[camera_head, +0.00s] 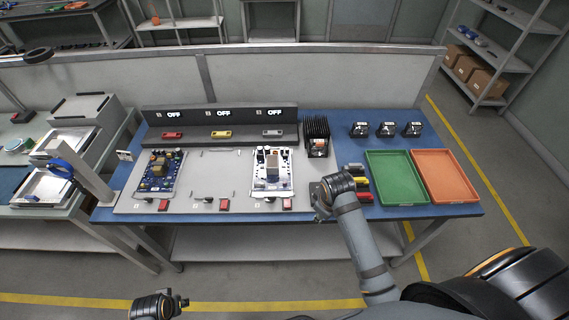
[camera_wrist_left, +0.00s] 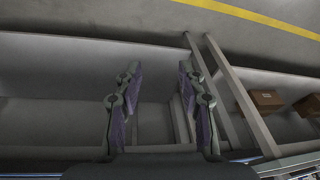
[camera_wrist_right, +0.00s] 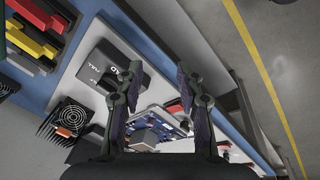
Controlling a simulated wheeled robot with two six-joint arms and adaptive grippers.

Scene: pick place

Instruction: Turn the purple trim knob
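No purple trim knob can be made out in any view. A blue circuit board (camera_head: 161,172) and a white circuit board (camera_head: 272,170) lie on the grey work panel (camera_head: 215,172). My right gripper (camera_head: 318,203) is above the panel's right end; its wrist view shows the fingers (camera_wrist_right: 158,85) apart with nothing between them. A dark grey box (camera_wrist_right: 107,68) with white lettering lies beyond the left finger, partly hidden by it. Part of a board (camera_wrist_right: 158,128) shows between the fingers, farther off. My left gripper (camera_head: 182,303) is low in front of the table, open and empty (camera_wrist_left: 158,75).
A black finned heatsink (camera_head: 317,130) stands behind my right gripper. Red, yellow and black bars (camera_wrist_right: 38,30) lie beside the panel. A green tray (camera_head: 398,178) and an orange tray (camera_head: 446,177) are at the right. Small red blocks (camera_head: 164,205) line the panel's front edge.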

